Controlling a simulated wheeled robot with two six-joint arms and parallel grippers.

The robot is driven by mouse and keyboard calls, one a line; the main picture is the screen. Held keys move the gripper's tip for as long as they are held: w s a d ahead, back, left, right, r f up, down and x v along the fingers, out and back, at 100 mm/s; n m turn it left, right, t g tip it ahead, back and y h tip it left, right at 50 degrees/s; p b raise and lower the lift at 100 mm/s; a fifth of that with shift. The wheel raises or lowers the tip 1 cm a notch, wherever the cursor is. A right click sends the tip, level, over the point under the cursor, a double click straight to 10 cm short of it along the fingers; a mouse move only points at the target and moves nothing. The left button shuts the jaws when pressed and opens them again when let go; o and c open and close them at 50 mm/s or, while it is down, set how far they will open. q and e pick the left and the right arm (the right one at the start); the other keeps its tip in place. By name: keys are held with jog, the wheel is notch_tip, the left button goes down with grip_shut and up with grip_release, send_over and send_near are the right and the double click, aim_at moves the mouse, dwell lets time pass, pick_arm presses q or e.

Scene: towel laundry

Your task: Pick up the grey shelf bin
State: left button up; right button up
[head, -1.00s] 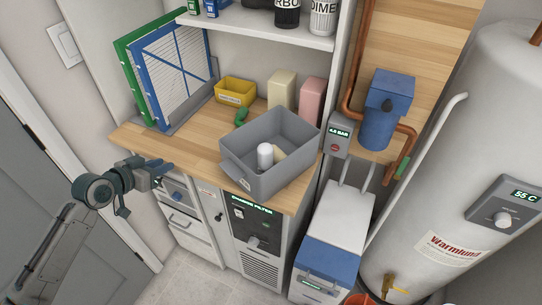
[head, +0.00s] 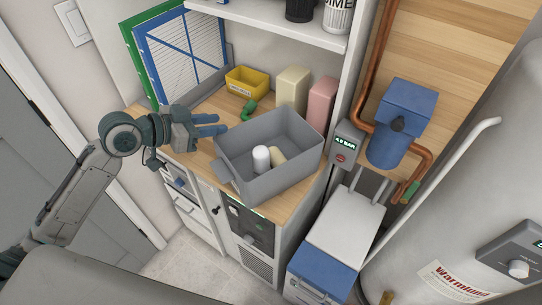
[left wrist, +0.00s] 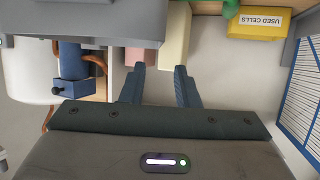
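The grey shelf bin (head: 262,185) stands open-topped on the wooden counter, with a white cylinder (head: 261,158) and a cream item (head: 277,156) inside. Its grey wall also fills the upper left of the left wrist view (left wrist: 95,22). My left gripper (head: 219,125) is just left of the bin's left rim, seemingly above the counter and apart from the bin. In the left wrist view its two fingers (left wrist: 160,72) stand apart with nothing between them. My right gripper is not in view.
A yellow box (head: 246,83), a green fitting (head: 249,108), a cream block (head: 292,90) and a pink block (head: 321,101) stand behind the bin. Framed panels (head: 182,55) lean at the back left. A shelf (head: 280,22) overhangs the counter. A control box (head: 346,146) is at right.

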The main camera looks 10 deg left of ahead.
aim_at(244, 123)
pick_arm(q)
jog(key=shift+w+d+f, duration=0.1)
jog(key=shift+w+d, duration=0.15)
jog(key=shift+w+d+f, duration=0.1)
jog(key=shift+w+d, duration=0.1)
jog(key=shift+p+x, duration=0.45)
jog(key=shift+x, duration=1.15)
jog(key=shift+w+d+f+p, duration=0.15)
jog(key=shift+w+d+p, duration=0.2)
jog(key=shift+p, duration=0.3)
jog(key=p+x, duration=0.1)
jog(key=x, duration=0.2)
jog(key=shift+w+d+f+p, duration=0.25)
jog(key=shift+w+d+p, duration=0.05)
jog(key=shift+w+p, duration=0.1)
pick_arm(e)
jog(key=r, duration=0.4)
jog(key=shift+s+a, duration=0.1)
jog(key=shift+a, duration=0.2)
pick_arm(q)
jog(key=shift+c, duration=0.2)
